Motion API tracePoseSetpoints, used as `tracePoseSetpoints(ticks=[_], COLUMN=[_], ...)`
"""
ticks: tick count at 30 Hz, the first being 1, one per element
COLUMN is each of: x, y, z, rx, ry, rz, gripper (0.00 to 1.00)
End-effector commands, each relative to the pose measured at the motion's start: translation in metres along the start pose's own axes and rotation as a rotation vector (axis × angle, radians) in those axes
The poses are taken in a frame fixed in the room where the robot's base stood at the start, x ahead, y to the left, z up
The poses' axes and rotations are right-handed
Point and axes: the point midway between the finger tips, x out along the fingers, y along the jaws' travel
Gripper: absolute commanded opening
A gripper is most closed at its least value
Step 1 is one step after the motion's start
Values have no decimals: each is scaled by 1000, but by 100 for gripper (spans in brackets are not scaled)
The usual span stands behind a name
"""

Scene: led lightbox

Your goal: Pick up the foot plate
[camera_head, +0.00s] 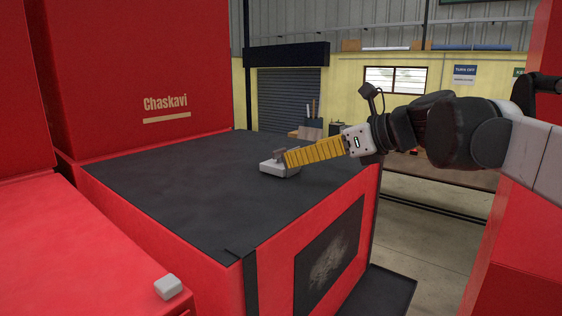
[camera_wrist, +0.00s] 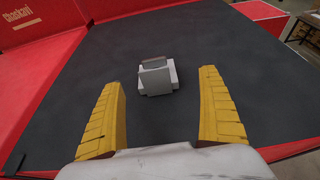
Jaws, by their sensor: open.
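The foot plate, as I take it, is a small pale grey block with a raised upright part, lying on the black top of a red box. It shows in the head view (camera_head: 272,169) and in the wrist view (camera_wrist: 153,83). My gripper (camera_head: 289,160) has yellow ribbed fingers and comes in from the right. In the wrist view my gripper (camera_wrist: 160,82) is open, with one finger to each side of the plate and clear gaps between. The plate lies just ahead of the fingertips, and nothing is held. In the head view the fingertips overlap the plate's right side.
The black top (camera_head: 170,190) is otherwise bare around the plate. A red wall marked Chaskavi (camera_head: 140,70) stands behind it. A small pale block (camera_head: 168,287) sits on the red surface at front left. A bench (camera_head: 440,168) stands beyond the box at right.

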Motion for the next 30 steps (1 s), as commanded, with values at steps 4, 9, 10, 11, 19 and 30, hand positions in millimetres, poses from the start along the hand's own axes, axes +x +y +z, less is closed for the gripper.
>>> tracePoseSetpoints(ticks=[4, 9, 10, 11, 19, 30], x=[12, 34, 39, 43, 63, 63], y=[1, 7, 8, 9, 8, 8], z=[0, -4, -5, -7, -8, -9], rx=[-2, -3, -3, -3, -1, -2], ry=[0, 1, 1, 1, 1, 1], rz=[1, 3, 2, 2, -1, -1], gripper=[88, 88, 88, 88, 88, 20])
